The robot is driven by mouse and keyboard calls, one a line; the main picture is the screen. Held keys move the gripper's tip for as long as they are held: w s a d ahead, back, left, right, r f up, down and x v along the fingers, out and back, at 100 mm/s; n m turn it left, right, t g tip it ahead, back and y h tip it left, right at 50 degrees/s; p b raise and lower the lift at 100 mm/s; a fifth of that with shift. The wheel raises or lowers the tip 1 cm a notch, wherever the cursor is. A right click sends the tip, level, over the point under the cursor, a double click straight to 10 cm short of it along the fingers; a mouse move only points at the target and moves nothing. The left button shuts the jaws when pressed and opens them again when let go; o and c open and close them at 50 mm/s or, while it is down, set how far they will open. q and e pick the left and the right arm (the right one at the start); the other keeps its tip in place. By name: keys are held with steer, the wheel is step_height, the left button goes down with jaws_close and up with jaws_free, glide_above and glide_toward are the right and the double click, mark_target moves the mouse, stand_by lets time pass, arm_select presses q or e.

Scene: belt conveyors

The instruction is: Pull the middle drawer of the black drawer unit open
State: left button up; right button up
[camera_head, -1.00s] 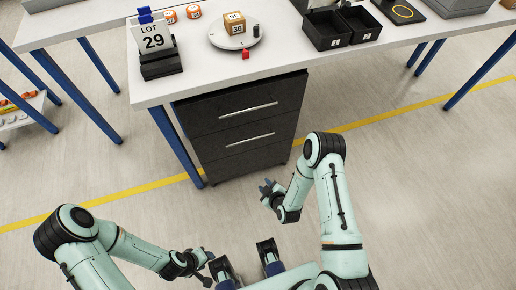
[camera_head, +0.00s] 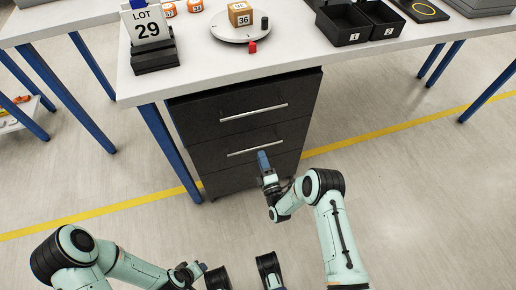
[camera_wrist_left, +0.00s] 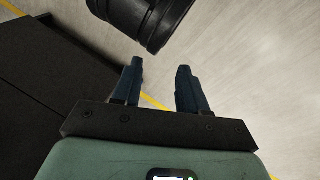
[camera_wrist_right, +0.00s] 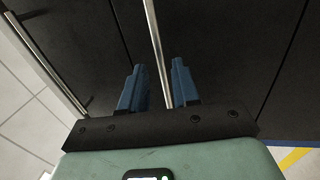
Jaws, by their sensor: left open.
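The black drawer unit (camera_head: 180,118) stands under the white table with its drawers shut. Its middle drawer (camera_head: 215,157) has a long silver bar handle (camera_head: 240,152). My right gripper (camera_head: 263,158) is at the right part of this handle. In the right wrist view the handle (camera_wrist_right: 154,35) runs between the two blue fingers (camera_wrist_right: 156,85), which are apart with visible gaps to the bar. My left gripper (camera_head: 195,268) is low at the left, away from the unit, and its fingers (camera_wrist_left: 160,75) are open and empty.
The white table (camera_head: 210,70) holds a LOT 29 sign (camera_head: 150,35), a round plate with a box (camera_head: 240,14), a small red piece (camera_head: 253,47) and black bins (camera_head: 345,22). Blue table legs (camera_head: 170,150) flank the unit on the left. The floor in front is clear.

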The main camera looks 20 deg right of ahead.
mark_target(258, 147)
arm_select(q)
steer(key=shift+w+a+f+t+b, duration=0.15)
steer(key=shift+w+a+f+b, duration=0.2)
steer(key=shift+w, duration=0.2)
steer(key=shift+w+a+f+t+b, duration=0.2)
steer(key=shift+w+f, duration=0.15)
steer(key=shift+w, duration=0.15)
arm_select(e)
steer(key=shift+w+r, duration=0.2)
steer(key=shift+w, duration=0.7)
steer(key=shift+w+r, duration=0.15)
steer(key=shift+w, duration=0.7)
steer(key=shift+w+r, duration=0.2)
steer(key=shift+w, duration=0.7)
jaws_close()
